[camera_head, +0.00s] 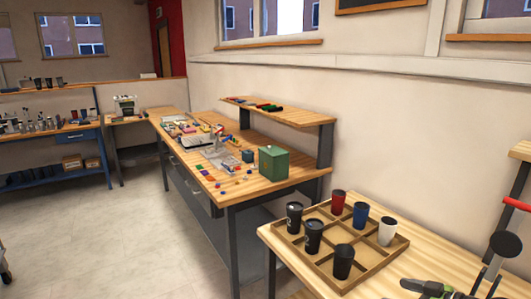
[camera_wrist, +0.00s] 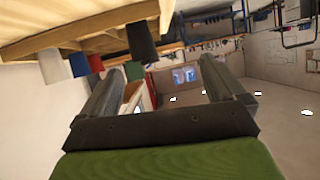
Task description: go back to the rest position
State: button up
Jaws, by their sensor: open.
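My gripper (camera_wrist: 160,72) is open, with its two dark fingers apart and nothing between them in the wrist view. Its green body fills the bottom of that view. In the head view, a green and dark part at the bottom right edge appears to be my gripper, low beside the near table. A wooden compartment tray (camera_head: 281,238) lies on that table, left of this part. The tray holds a red cup (camera_head: 338,202), a blue cup (camera_head: 360,215), a white cup (camera_head: 387,231) and black cups (camera_head: 343,262). The wrist view shows the tray and cups upside down at upper left.
The near table (camera_head: 425,245) has bare wood right of the tray. A long workbench (camera_head: 262,188) behind carries a green box (camera_head: 273,163) and many small coloured parts, with a raised shelf (camera_head: 280,112). Open floor (camera_head: 130,230) lies to the left. A dark round-headed object (camera_head: 503,243) stands at the right edge.

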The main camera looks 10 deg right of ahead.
jog(key=s+a+r+g+h+p, duration=0.1)
jog(key=a+r+g+h+p, duration=0.25)
jog(key=a, duration=0.75)
jog(key=s+a+r+g+p, duration=0.2)
jog(key=a+r+g, duration=0.35)
jog(key=a, duration=0.45)
jog(key=s+a+r+m+t+h+p, duration=0.1)
jog(key=s+a+r+m+p, duration=0.1)
jog(key=s+a+r, duration=0.2)
jog(key=s+a+r+m+t+h+p, duration=0.1)
jog(key=s+a+r+m+t+p, duration=0.1)
jog(key=s+r, duration=0.5)
jog(key=s+a, duration=0.1)
jog(key=s, duration=0.3)
jog(key=shift+s+a+r, duration=0.2)
jog(key=shift+a, duration=0.15)
